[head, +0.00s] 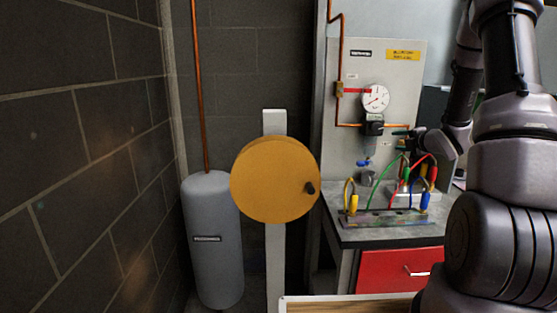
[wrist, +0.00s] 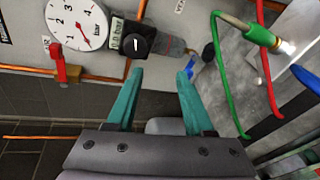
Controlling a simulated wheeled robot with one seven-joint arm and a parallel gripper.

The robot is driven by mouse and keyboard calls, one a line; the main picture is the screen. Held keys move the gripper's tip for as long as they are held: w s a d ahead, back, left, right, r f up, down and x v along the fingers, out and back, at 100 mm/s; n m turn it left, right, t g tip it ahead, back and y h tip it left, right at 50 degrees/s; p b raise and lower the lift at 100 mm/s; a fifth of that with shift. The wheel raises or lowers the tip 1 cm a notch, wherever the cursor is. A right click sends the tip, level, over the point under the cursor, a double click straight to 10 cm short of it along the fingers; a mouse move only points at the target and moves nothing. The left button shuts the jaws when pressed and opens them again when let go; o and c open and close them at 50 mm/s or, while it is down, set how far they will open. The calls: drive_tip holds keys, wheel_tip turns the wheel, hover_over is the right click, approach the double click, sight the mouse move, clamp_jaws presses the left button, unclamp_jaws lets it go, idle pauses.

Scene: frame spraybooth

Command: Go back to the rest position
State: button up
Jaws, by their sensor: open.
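My gripper (wrist: 161,80) is open, with its two teal fingers apart and nothing between them in the wrist view. In the head view my gripper (head: 402,134) shows small in front of the grey panel (head: 403,70), at the right side of the black regulator (head: 373,126). In the wrist view the regulator's black knob (wrist: 137,43) lies just beyond the fingertips. I cannot tell whether a finger touches it. My arm comes in from the right edge of the head view.
The dial gauge (head: 376,97), red valve handle (head: 353,91) and blue valve (head: 363,163) are on the panel. Coloured cables (head: 378,182) rise from a terminal strip (head: 385,218) on the bench below my gripper. A yellow disc (head: 270,180) on a post and a grey tank (head: 212,265) stand left.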

drive_tip(key=s+a+r+m+g+h, duration=0.2)
drive_tip(key=s+r+m, duration=0.4)
drive_tip(key=r+m, duration=0.2)
drive_tip(key=s+a+r+m+g+h, duration=0.1)
drive_tip(key=s+a+r+m+h, duration=0.15)
drive_tip(key=s+r+m, duration=0.45)
drive_tip(key=s+a+r+m+g+y, duration=0.1)
drive_tip(key=s+a+m+g+y, duration=0.1)
drive_tip(key=s+a+m, duration=0.4)
drive_tip(key=s+a+r+m+g+y, duration=0.2)
drive_tip(key=s+a+m, duration=0.3)
drive_tip(key=s, duration=1.2)
drive_tip(key=shift+s+a+m, duration=0.2)
drive_tip(key=shift+a+m, duration=0.2)
drive_tip(key=shift+a, duration=0.7)
drive_tip(key=shift+r, duration=0.1)
